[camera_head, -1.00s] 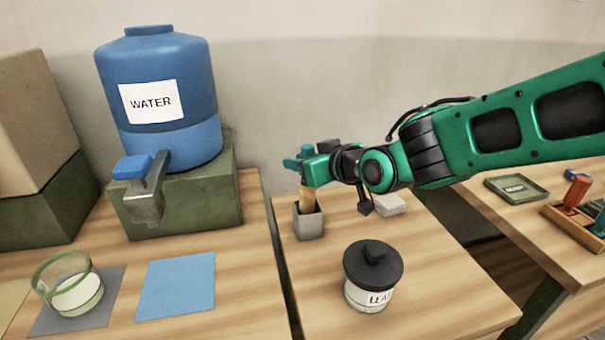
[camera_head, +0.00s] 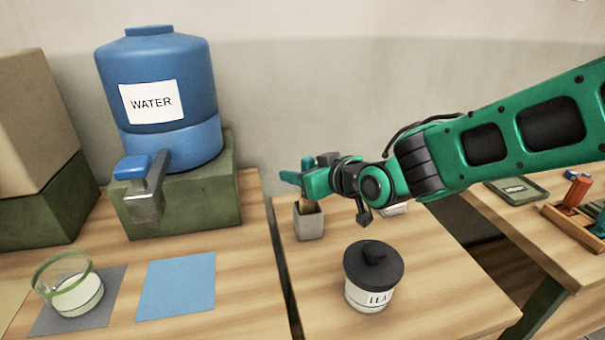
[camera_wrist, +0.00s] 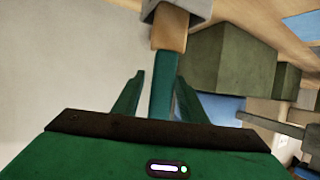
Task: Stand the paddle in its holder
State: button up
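The paddle has a wooden part (camera_head: 306,206) and a green handle. It stands with its wooden end in the small grey holder (camera_head: 309,224) on the middle table. In the wrist view the wooden part (camera_wrist: 170,33) enters the holder (camera_wrist: 183,8), and the green handle (camera_wrist: 163,90) points back toward my gripper. My gripper (camera_head: 297,170) is above the holder, its fingers apart. In the wrist view my gripper (camera_wrist: 160,76) has one finger on each side of the handle, with a gap visible on the left. The holder's inside is hidden.
A lidded jar (camera_head: 370,280) stands in front of my gripper. A pale block (camera_head: 394,209) is partly hidden behind my arm. A blue water dispenser (camera_head: 165,100) stands on a green box (camera_head: 205,205) to the left. The table front between holder and jar is clear.

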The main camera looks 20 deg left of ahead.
jog(key=v, duration=1.2)
jog(key=w+d+f+m+h, duration=0.1)
jog(key=d+f+m+h, duration=0.2)
jog(key=d, duration=0.8)
jog(key=d+f+m+g+h, duration=0.1)
jog(key=d+f+m+h, duration=0.15)
jog(key=d, duration=0.95)
jog(key=w+d+f+m+h, duration=0.15)
jog(key=d+h, duration=0.25)
jog(key=d, duration=0.7)
jog(key=s+d+f+m+g+h, duration=0.25)
jog(key=s+d+m, duration=0.25)
jog(key=s+d, duration=0.5)
jog(key=s+d+f+m+g+y, duration=0.1)
jog(key=s+d+m+g, duration=0.3)
jog(key=s+d, duration=0.4)
jog(key=s+m, duration=0.1)
jog(key=s, duration=0.5)
jog(key=shift+s+f, duration=0.2)
jog(key=shift+f, duration=0.05)
jog(key=shift+g, duration=0.25)
